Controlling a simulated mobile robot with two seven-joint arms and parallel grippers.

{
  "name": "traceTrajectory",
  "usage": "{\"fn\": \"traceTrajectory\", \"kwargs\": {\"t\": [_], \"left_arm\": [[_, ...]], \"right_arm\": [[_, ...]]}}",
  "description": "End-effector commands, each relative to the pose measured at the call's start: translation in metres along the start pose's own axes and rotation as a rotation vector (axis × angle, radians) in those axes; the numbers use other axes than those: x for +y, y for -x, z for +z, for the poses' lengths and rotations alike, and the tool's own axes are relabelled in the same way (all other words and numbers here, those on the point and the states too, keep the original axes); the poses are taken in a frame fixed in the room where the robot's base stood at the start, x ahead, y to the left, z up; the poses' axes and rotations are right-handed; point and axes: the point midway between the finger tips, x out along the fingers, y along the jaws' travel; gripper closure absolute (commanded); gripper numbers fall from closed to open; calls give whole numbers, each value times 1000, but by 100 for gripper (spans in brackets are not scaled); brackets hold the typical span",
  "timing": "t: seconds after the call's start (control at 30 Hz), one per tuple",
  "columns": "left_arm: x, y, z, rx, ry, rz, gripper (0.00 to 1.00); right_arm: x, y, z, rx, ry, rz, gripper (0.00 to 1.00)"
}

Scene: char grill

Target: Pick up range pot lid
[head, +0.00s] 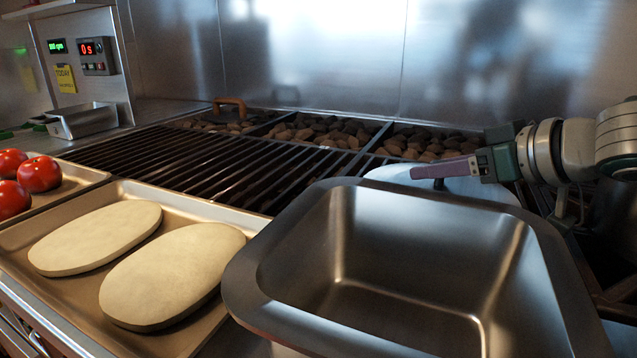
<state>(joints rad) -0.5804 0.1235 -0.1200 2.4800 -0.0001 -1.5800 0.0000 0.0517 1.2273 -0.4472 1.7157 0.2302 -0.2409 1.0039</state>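The pot lid (476,190) is a pale, shiny disc behind the metal pan, and its near part is hidden by the pan's rim. A short dark piece, apparently its knob (438,184), stands up from it. My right gripper (420,172) comes in from the right, with its purple fingers level just over the lid and at the top of the knob. The fingers overlap from this side, so I cannot tell whether they are closed on the knob. My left gripper is out of view.
A deep square steel pan (400,312) fills the front right. A tray (20,240) with two flat dough pieces (95,238) and a tray of tomatoes (39,174) lie left. The grill grate (215,165) and brown briquettes (318,131) lie behind, before a steel wall.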

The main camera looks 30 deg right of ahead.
Motion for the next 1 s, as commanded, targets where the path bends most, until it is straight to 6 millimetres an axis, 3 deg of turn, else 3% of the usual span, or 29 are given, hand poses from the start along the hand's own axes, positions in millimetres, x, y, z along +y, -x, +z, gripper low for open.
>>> {"fn": "traceTrajectory", "kwargs": {"t": [0.07,0.47,1.0], "left_arm": [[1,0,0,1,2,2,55],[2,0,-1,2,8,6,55],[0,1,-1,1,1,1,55]], "right_arm": [[0,0,0,0,0,0,55],[0,0,0,0,0,0,100],[0,1,-2,2,1,0,100]]}}
